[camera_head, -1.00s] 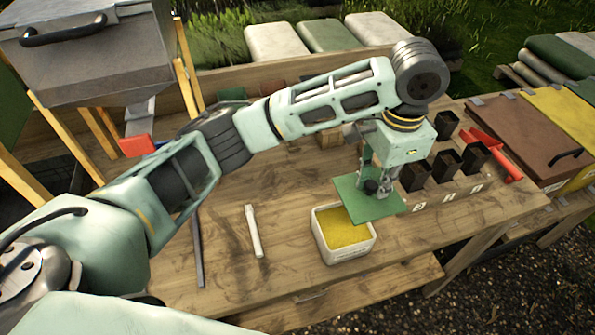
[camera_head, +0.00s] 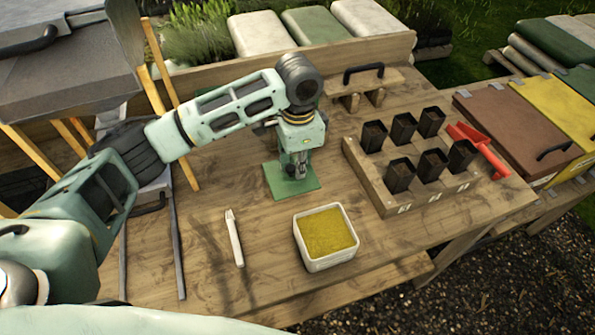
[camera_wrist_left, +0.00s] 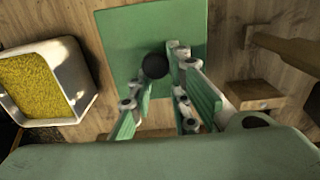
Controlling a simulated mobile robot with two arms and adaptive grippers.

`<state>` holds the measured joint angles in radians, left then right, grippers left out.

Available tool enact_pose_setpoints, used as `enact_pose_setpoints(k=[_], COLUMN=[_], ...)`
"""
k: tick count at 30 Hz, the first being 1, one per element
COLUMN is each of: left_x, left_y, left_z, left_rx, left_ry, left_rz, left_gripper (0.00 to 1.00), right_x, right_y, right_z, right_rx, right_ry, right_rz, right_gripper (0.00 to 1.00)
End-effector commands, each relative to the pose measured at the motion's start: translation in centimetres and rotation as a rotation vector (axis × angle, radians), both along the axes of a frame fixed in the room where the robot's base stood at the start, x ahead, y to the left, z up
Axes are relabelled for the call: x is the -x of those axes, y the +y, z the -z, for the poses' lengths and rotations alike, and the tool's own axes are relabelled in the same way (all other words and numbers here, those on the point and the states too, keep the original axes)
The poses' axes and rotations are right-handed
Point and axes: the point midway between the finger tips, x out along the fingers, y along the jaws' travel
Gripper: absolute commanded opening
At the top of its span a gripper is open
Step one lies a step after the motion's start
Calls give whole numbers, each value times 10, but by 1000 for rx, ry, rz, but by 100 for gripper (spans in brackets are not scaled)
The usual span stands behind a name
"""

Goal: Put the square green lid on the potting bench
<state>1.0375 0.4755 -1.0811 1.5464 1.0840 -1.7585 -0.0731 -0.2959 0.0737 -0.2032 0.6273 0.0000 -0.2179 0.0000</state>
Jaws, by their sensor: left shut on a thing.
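The square green lid (camera_head: 279,183) is low over the potting bench (camera_head: 265,272), behind the tub; I cannot tell whether it touches the wood. My left gripper (camera_head: 299,174) points down at the lid and is shut on its dark round knob (camera_wrist_left: 155,66). The lid (camera_wrist_left: 118,35) also shows flat under the fingers in the left wrist view. The white square tub (camera_head: 327,264) stands uncovered, with yellow grains (camera_head: 327,232) inside. My right gripper is not in view.
A wooden rack (camera_head: 375,187) with several black pots stands to the right, beside a red scoop (camera_head: 482,148). A white-handled tool (camera_head: 234,238) lies left of the tub. A wooden float with a black handle (camera_head: 363,73) is at the back. The bench front is clear.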

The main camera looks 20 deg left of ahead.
Motion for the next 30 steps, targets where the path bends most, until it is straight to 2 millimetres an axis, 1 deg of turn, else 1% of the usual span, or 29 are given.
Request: enact_pose_setpoints(k=[1,3,6,9,15,21,22,28,30], left_x=[0,0,1,0,0,0,0,0,0], left_y=[1,2,2,1,1,1,1,1,1], left_z=[3,11,26,37,41,43,44,44,44], left_rx=[0,-1,-1,0,0,0,1,0,0], left_ry=[1,3,3,0,-1,0,-1,0,0], left_rz=[-1,-1,-1,0,1,0,0,0,0], left_gripper=[0,0,0,0,0,0,18,35,36], right_x=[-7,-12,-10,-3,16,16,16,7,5], right_y=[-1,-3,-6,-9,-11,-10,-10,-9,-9], right_z=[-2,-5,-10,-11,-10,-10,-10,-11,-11], right_rx=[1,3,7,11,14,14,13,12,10], right_ry=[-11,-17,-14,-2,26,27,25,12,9], right_rz=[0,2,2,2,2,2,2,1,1], right_gripper=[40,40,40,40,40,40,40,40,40])
